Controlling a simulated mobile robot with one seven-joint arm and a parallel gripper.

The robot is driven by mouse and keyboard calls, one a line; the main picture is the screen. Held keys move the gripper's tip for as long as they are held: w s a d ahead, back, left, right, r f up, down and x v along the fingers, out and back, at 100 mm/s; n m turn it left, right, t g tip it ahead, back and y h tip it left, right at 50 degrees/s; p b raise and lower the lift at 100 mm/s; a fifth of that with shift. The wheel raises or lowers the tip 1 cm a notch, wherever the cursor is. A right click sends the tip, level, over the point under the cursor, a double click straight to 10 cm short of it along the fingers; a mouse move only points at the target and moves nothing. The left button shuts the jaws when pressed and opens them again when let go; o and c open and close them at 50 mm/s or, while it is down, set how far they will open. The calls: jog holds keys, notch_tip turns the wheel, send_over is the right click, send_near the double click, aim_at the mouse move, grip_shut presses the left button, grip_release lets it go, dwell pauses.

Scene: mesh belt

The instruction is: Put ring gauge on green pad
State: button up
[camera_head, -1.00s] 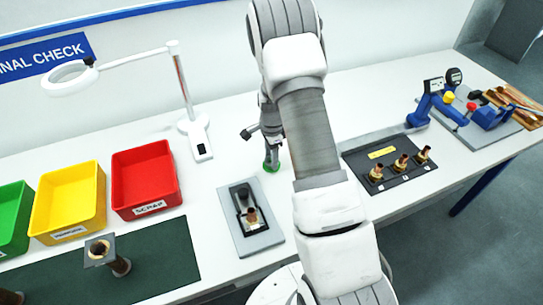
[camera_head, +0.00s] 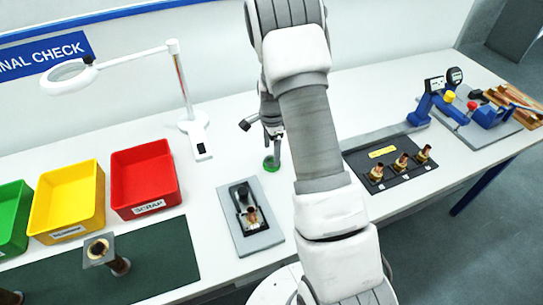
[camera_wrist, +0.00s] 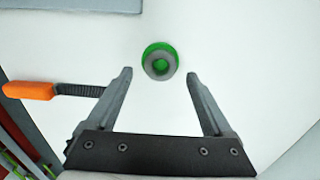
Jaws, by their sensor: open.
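The green pad (camera_wrist: 160,46) is a small round disc on the white bench. A grey ring gauge (camera_wrist: 148,66) lies on it in the wrist view, with green showing through its hole and along its upper edge. In the head view the green pad (camera_head: 270,166) is small beneath my gripper (camera_head: 272,145), and the ring is hard to make out there. In the wrist view my gripper (camera_wrist: 159,78) is open and empty, its two fingers spread on either side below the ring and apart from it.
An orange piece with a dark ribbed stem (camera_wrist: 28,91) lies left of the fingers. Red (camera_head: 145,178), yellow (camera_head: 67,200) and green bins, a lamp (camera_head: 186,100) and a grey fixture plate (camera_head: 248,220) stand left of my arm. A black tray with brass fittings (camera_head: 390,167) is right.

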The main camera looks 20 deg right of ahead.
jog(key=s+a+r+n+t, duration=0.1)
jog(key=s+a+r+n, duration=0.1)
jog(key=r, duration=0.7)
jog(key=s+a+r+n, duration=0.2)
jog(key=r, duration=0.8)
jog(key=s+a+r+n+t, duration=0.2)
jog(key=s+r+n, duration=0.3)
jog(key=s, duration=0.6)
jog(key=s+a+r+n+t, duration=0.2)
jog(key=s+a+r+n, duration=0.2)
jog(key=s+n, duration=0.5)
notch_tip(320, 180, up, 2)
jog(key=shift+s+a+t+b, duration=0.25)
jog(key=shift+s+b, duration=0.2)
jog(key=shift+s, duration=0.65)
